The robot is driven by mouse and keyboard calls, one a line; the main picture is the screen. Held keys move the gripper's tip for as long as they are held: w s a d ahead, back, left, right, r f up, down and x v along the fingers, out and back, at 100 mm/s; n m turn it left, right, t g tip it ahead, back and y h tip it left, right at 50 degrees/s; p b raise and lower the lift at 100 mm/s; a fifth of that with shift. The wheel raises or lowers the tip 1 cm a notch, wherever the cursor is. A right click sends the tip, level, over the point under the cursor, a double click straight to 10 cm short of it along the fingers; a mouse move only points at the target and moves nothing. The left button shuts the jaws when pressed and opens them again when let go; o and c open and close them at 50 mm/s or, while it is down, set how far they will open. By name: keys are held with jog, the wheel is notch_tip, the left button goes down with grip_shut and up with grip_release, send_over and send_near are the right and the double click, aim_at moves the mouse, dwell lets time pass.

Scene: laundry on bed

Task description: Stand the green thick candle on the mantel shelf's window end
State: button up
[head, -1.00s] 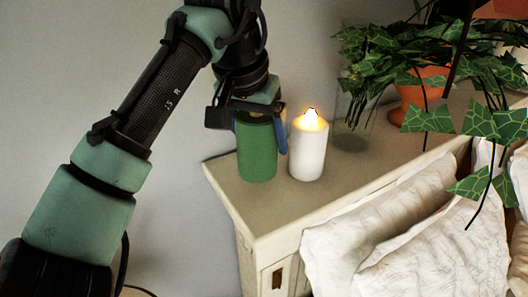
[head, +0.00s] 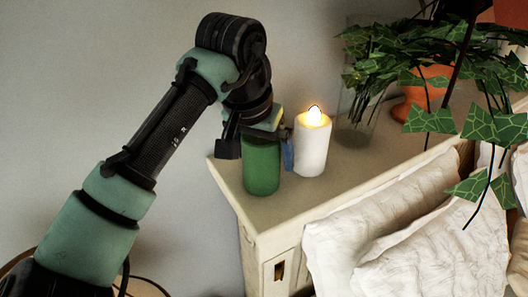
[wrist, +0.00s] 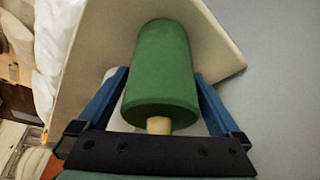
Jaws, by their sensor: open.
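The green thick candle (head: 262,168) looks upright on the pale mantel shelf (head: 300,203), close to its near left corner. In the wrist view the candle (wrist: 160,75) shows its pale stub at the near end. My gripper (head: 258,158) is over the candle from above, with one blue finger on each side. In the wrist view the open fingers (wrist: 161,73) straddle the candle with narrow gaps. The candle's top is partly hidden by my gripper in the head view. No window shows, so I cannot tell which end is the window end.
A lit white candle (head: 312,148) stands just right of my gripper, close to its right finger. Behind it are a clear glass (head: 357,125) and a leafy plant in an orange pot (head: 412,105). White pillows (head: 400,225) lie against the shelf's front.

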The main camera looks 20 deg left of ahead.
jog(key=shift+r, duration=0.15)
jog(key=d+b+v, duration=0.1)
jog(key=b+v, duration=0.2)
jog(key=v, duration=0.9)
jog(key=w+d+r+m+t+h, duration=0.3)
jog(key=w+d+t, duration=0.3)
jog(key=d, duration=0.6)
jog(key=d+r+t+h, duration=0.3)
jog(key=d+r+t, duration=0.3)
jog(key=r, duration=0.1)
jog(key=s+a+r+n+t+y, duration=0.2)
jog(key=s+a+r+t+y, duration=0.1)
jog(key=s, duration=0.6)
jog(key=s+a+r+n+t+y, duration=0.2)
jog(key=s+r+t+y, duration=0.1)
jog(key=s+r+t, duration=0.2)
jog(key=s+t, duration=0.2)
jog(key=s, duration=0.2)
jog(key=shift+s+a+r+n+t+y, duration=0.25)
jog(key=shift+s+a+n+t+y, duration=0.05)
jog(key=shift+a+n+t+y, duration=0.1)
